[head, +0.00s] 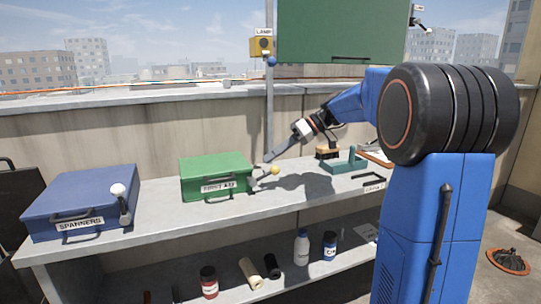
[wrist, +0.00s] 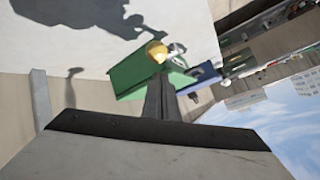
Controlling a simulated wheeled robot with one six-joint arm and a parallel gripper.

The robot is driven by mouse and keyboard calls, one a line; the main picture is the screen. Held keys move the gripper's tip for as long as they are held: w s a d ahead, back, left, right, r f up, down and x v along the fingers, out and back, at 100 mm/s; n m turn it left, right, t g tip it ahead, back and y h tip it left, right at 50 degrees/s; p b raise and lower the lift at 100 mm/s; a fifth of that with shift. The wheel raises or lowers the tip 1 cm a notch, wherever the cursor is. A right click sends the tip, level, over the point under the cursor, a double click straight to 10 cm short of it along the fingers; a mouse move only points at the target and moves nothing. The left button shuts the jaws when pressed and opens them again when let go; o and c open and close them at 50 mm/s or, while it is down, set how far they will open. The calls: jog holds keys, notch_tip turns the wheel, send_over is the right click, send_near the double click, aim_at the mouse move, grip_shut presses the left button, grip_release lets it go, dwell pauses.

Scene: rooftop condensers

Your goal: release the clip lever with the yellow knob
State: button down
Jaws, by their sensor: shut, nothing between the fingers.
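The green FIRST AID box (head: 216,176) sits closed on the bench top. A clip lever (head: 262,179) at its right front corner ends in a yellow knob (head: 275,170), which points right, away from the box. My gripper (head: 266,158) is shut and empty, its fingertips just above and left of the yellow knob. In the wrist view the closed fingers (wrist: 160,82) point at the green box (wrist: 132,80), with the yellow knob (wrist: 156,51) just beyond their tips. I cannot tell whether they touch the lever or knob.
A blue SPANNERS box (head: 80,203) with a white-knobbed lever (head: 119,198) stands at the left. A lamp post (head: 269,100) rises behind the bench. A teal holder (head: 345,163) sits to the right. Bench top between the boxes is narrow.

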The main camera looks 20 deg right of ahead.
jog(key=shift+a, duration=0.1)
jog(key=shift+a+f, duration=0.2)
jog(key=shift+a, duration=0.45)
jog(key=d+r, duration=0.6)
jog(key=d, duration=0.1)
jog(key=shift+w+r, duration=0.2)
jog(key=shift+w, duration=0.05)
dwell(0.5)
dwell(0.5)
